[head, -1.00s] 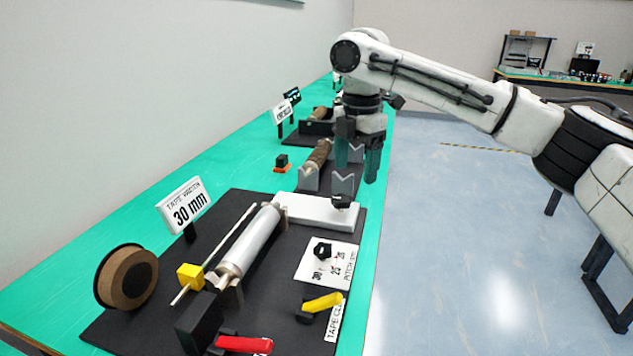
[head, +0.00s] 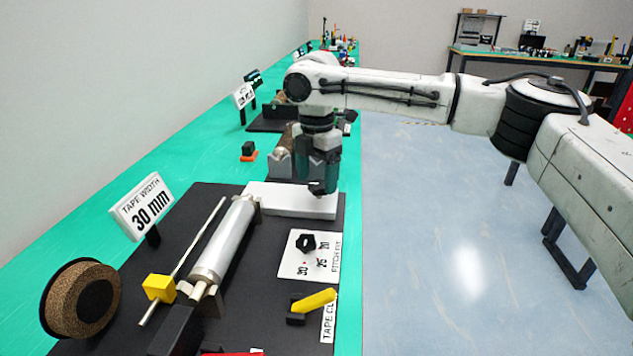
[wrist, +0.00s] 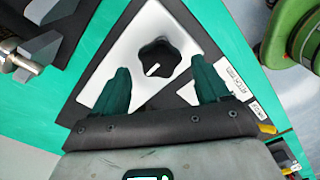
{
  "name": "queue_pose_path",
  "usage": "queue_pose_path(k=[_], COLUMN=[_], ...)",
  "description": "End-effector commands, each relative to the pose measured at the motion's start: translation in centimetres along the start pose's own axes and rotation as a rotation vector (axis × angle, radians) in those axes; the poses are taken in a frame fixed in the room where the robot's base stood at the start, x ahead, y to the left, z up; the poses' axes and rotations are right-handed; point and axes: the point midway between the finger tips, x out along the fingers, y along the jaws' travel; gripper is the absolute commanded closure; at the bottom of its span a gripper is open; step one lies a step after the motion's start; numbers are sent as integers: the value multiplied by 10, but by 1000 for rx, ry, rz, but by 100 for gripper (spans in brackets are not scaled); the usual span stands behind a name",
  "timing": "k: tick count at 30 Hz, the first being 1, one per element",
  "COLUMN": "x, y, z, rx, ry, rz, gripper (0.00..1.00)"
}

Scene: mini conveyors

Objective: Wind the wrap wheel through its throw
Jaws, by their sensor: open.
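A black lobed wheel (wrist: 159,57) with a white mark sits on a white plate in the wrist view. My gripper (wrist: 163,80) is open, with one dark green finger on each lower side of the wheel; a gap to the wheel shows on both sides. In the head view my gripper (head: 319,183) points down over the right end of a white block (head: 285,201). A dark part shows right below it, partly hidden by the fingers. No readable label names the wrap wheel, and contact cannot be told.
A silver roller (head: 224,240), a rod with a yellow block (head: 159,288), a tape reel (head: 80,299) and a yellow lever (head: 314,300) lie nearer. A second black knob (head: 306,242) sits on a numbered card. V-supports stand behind. Floor at right is open.

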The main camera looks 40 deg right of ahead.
Motion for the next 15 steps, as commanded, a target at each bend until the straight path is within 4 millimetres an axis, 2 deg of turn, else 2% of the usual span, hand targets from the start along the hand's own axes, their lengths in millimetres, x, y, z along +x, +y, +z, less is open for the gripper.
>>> queue_pose_path(k=[4, 13, 15], x=[10, 12, 12], y=[0, 0, 0], z=[0, 0, 0], rx=[0, 0, 0], ry=[0, 0, 0], rz=[0, 1, 1], gripper=[25, 25, 31])
